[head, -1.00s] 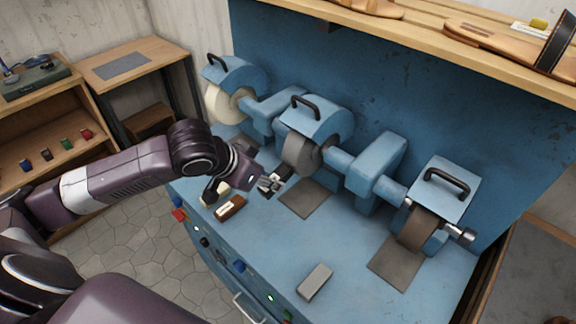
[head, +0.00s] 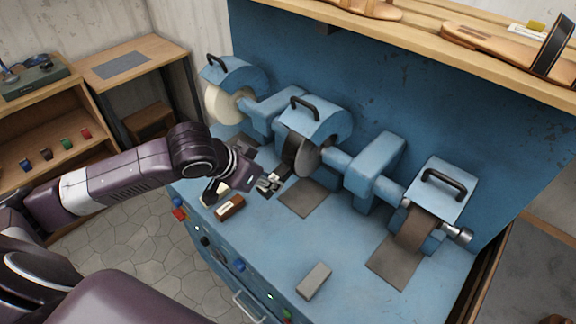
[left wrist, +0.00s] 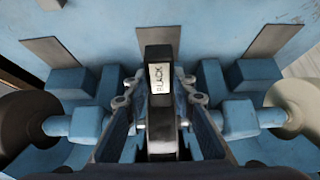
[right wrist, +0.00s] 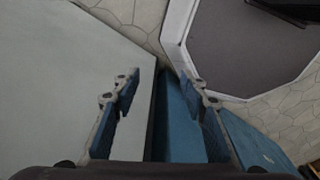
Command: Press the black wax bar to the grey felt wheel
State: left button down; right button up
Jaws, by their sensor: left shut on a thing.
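The grey felt wheel (head: 307,157) sits under the middle blue hood in the head view. Its side face is grey and its rim is dark. My left gripper (head: 268,183) is just in front of and below this wheel. It is shut on the black wax bar (left wrist: 161,88), whose label reads BLACK in the left wrist view. The bar is mostly hidden by the fingers in the head view, and I cannot tell whether it touches the wheel. My right gripper (right wrist: 160,90) is open and empty in the right wrist view.
A cream wheel (head: 222,105) stands left of the grey one and a brown belt wheel (head: 412,232) right. A brown bar (head: 230,206) with a pale label and a grey block (head: 314,280) lie on the blue bench (head: 260,250). The front middle of the bench is clear.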

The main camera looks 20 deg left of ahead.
pick_arm(q)
jog(key=shift+p, duration=0.4)
dwell(0.5)
dwell(0.3)
jog(key=shift+s+a+f, duration=0.2)
jog(key=shift+s+f, duration=0.05)
jog(key=shift+s, duration=0.3)
jog(key=s, duration=0.1)
jog(key=s+a+f, duration=0.1)
jog(key=s, duration=0.3)
jog(key=shift+s+a+f+b, duration=0.15)
jog(key=shift+s+a+b, duration=0.15)
jog(key=shift+a, duration=0.1)
jog(key=shift+w, duration=0.15)
